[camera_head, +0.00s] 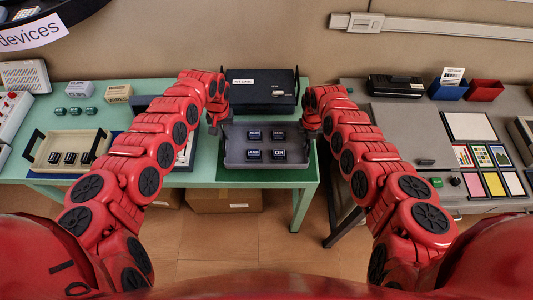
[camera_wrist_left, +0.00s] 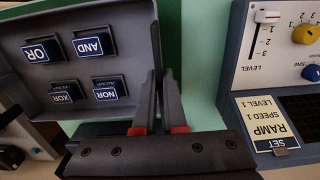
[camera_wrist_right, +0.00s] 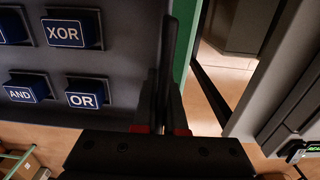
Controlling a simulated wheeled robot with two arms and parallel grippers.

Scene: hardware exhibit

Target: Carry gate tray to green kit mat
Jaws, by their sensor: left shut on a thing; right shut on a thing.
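The gate tray (camera_head: 268,163) is a grey tray with several dark gate blocks, labelled NOR, XOR, AND and OR. It is over the right part of the green table, above the green mat (camera_head: 270,175), which shows around its front edge; I cannot tell whether it touches the mat. My left gripper (camera_head: 220,122) is shut on the tray's left handle, and the left wrist view shows the fingers (camera_wrist_left: 158,100) on it. My right gripper (camera_head: 317,124) is shut on the right handle, seen between the fingers (camera_wrist_right: 164,100) in the right wrist view.
A black case (camera_head: 262,90) stands right behind the tray. A beige tray (camera_head: 67,150) with several dark parts lies at the left on a blue mat. A device with knobs (camera_wrist_left: 285,60) is beside my left gripper. A gap separates the green table from the grey table (camera_head: 400,130).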

